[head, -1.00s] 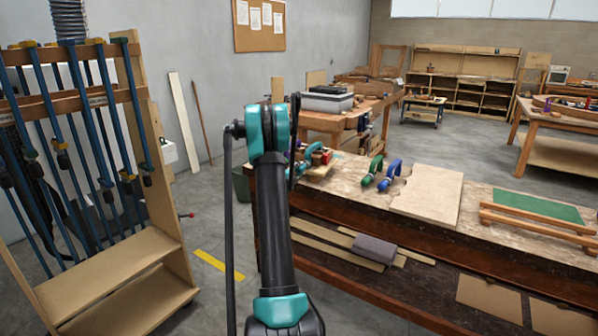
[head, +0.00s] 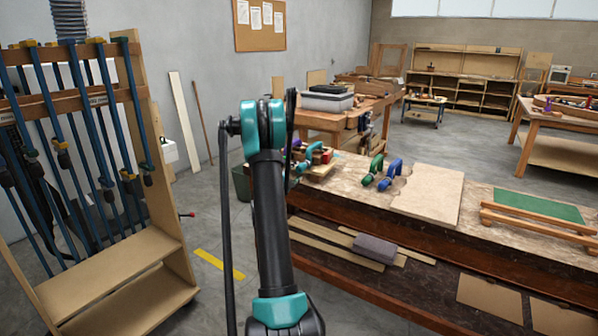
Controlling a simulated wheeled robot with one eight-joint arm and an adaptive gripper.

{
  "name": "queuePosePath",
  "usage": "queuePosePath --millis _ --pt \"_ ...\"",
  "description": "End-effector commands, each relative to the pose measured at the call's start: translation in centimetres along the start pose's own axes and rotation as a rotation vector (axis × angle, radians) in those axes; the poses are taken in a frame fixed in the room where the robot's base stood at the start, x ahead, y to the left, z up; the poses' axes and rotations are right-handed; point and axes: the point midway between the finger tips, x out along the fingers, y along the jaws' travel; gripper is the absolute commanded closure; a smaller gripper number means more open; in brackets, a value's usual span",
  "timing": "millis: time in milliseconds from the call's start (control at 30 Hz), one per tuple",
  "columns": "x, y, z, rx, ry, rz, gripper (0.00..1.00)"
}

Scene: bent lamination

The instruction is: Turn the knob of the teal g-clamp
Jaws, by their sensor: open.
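A small cluster of clamps and a glued-up piece sits at the left end of the long workbench (head: 425,228). A teal g-clamp (head: 305,165) seems to be among them, partly hidden behind my arm. Its knob is too small to make out. A purple part and a red block (head: 327,156) show beside it. My arm rises in the middle of the view, in front of the bench's left end. My gripper does not show; it is beyond or behind my arm.
A rack of long bar clamps (head: 120,285) stands at left. Grey floor with a yellow strip (head: 219,264) lies between.

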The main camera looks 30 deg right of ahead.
Motion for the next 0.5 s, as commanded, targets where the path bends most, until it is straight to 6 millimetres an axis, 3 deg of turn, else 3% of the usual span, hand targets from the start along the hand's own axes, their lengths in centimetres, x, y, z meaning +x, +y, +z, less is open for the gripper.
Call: queuePosePath --millis 200,500 --pt "-4.7 0.0 0.1 0.0 -0.002 0.0 0.47" --pt "-8.0 0.0 0.0 0.0 0.0 0.0 0.47"
